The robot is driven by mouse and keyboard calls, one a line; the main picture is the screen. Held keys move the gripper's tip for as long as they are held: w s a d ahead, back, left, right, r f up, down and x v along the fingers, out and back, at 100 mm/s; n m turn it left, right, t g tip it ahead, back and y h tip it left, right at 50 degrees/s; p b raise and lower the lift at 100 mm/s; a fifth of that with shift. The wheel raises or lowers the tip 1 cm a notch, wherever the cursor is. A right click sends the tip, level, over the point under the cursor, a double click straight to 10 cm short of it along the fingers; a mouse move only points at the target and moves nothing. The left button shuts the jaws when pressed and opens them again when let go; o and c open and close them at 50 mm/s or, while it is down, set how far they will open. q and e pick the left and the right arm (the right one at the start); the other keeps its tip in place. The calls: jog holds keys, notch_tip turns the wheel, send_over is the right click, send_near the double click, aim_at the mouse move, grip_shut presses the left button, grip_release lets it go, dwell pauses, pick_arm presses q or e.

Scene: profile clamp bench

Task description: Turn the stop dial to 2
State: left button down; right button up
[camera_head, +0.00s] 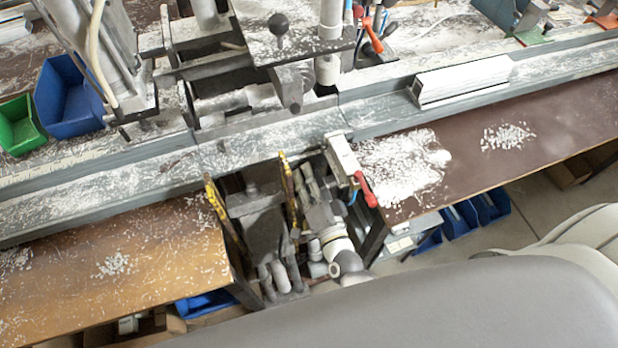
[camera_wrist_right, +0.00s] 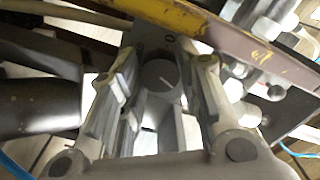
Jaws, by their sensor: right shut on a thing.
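The stop dial (camera_wrist_right: 160,74) shows in the right wrist view as a round dark grey knob with a short pale slanted line on its face. It sits on a grey plate (camera_wrist_right: 150,38) with small marks that are too blurred to read fully. My right gripper (camera_wrist_right: 166,88) has one finger on each side of the dial and is shut on it. The dial is hidden there. My left gripper is not in view.
A worn yellow bar (camera_wrist_right: 190,20) crosses just beyond the dial in the wrist view. In the head view, a red-handled lever (camera_head: 365,188) is close to the right of my gripper. A white profile (camera_head: 462,82) lies on the rail. White chips cover the bench (camera_head: 470,175).

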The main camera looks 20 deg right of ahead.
jog(key=shift+m, duration=0.5)
jog(key=o, duration=1.1)
jog(key=shift+c, duration=0.2)
jog(key=s, duration=0.8)
jog(key=shift+d, duration=0.15)
